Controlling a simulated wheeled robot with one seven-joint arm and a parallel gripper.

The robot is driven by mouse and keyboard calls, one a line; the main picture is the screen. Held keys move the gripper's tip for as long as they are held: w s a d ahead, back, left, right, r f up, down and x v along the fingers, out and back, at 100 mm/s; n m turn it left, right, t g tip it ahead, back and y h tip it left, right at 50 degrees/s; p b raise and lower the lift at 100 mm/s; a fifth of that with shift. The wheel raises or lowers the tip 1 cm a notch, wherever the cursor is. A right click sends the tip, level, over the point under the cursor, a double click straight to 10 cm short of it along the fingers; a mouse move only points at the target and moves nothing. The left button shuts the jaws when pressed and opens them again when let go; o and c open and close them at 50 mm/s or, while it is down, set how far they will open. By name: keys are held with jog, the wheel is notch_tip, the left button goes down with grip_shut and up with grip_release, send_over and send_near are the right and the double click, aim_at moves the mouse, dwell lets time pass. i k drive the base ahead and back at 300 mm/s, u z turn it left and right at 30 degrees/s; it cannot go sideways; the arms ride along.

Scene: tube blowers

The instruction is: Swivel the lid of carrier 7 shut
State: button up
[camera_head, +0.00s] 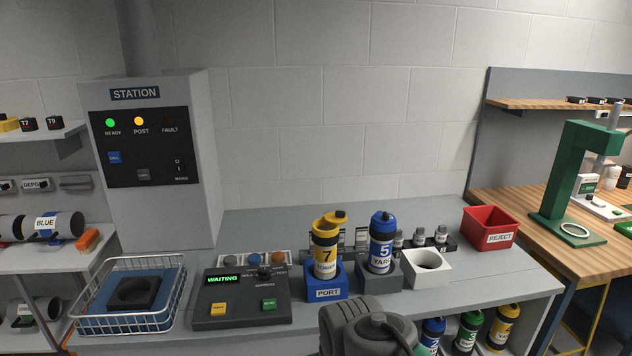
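The carrier's mouth is too small to make out. Grey links of my arm show at the bottom centre, below and in front of the holders. My gripper's fingers do not show.
Blue carrier 5 (381,243) stands close right of carrier 7 in a dark holder. An empty white holder (427,268) and red REJECT bin (490,228) are farther right. A control box (241,297) reading WAITING and a wire basket (128,318) stand left.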

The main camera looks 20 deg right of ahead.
aim_at(337, 217)
jog(key=i, duration=1)
jog(key=u, duration=0.2)
